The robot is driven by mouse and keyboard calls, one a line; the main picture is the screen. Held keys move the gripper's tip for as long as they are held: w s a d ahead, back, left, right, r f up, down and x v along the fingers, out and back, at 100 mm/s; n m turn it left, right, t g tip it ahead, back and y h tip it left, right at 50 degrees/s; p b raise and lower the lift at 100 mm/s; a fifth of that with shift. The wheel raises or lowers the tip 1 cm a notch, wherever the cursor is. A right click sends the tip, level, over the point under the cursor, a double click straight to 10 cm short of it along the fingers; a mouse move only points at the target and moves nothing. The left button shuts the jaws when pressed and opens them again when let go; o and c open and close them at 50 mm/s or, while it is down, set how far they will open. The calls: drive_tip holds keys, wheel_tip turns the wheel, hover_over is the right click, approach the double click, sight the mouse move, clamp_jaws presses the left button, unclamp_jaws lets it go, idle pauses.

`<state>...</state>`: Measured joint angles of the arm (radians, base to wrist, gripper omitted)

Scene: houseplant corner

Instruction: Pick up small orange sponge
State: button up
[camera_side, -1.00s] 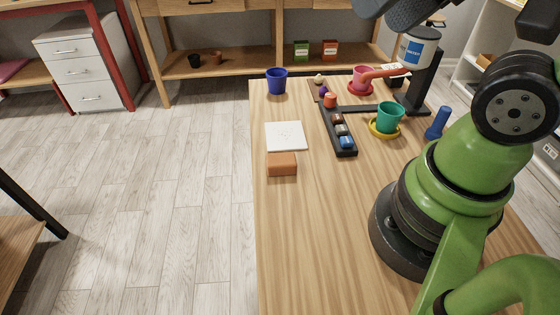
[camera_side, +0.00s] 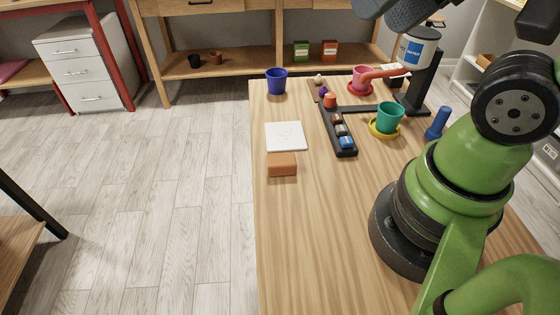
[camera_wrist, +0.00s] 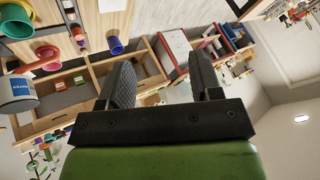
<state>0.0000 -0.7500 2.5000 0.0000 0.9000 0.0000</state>
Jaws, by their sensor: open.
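The small orange sponge (camera_side: 282,164) is a block lying flat near the left edge of the wooden table, just in front of a white square plate (camera_side: 286,136). Nothing touches it from above. My gripper shows in the wrist view (camera_wrist: 161,62) with its two dark fingers apart and nothing between them. It points out over the room, toward shelving, and not at the sponge. The sponge does not show in the wrist view. In the side view my arm fills the right, and the gripper's fingertips cannot be made out.
A black tray (camera_side: 325,116) with small colored blocks lies right of the plate. A blue pot (camera_side: 276,81), a teal pot (camera_side: 389,117) on a yellow saucer (camera_side: 373,130), a pink pot (camera_side: 362,78) and a blue cylinder (camera_side: 439,122) stand around. The table in front of the sponge is clear.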

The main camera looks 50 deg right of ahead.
drive_tip(key=shift+o, duration=1.3)
drive_tip(key=n+g+h, duration=0.2)
drive_tip(key=n+g, duration=0.4)
drive_tip(key=n, duration=0.5)
hover_over(281, 159)
wheel_tip(281, 159, down, 16)
wheel_tip(281, 159, down, 9)
drive_tip(key=shift+w+f+n+g, duration=0.2)
drive_tip(key=shift+n+g, duration=0.4)
drive_tip(key=shift+n, duration=0.4)
drive_tip(key=shift+s+f, duration=0.15)
drive_tip(key=shift+f, duration=1.3)
drive_tip(key=shift+s+f, duration=0.1)
drive_tip(key=shift+f, duration=1.3)
drive_tip(key=c, duration=1)
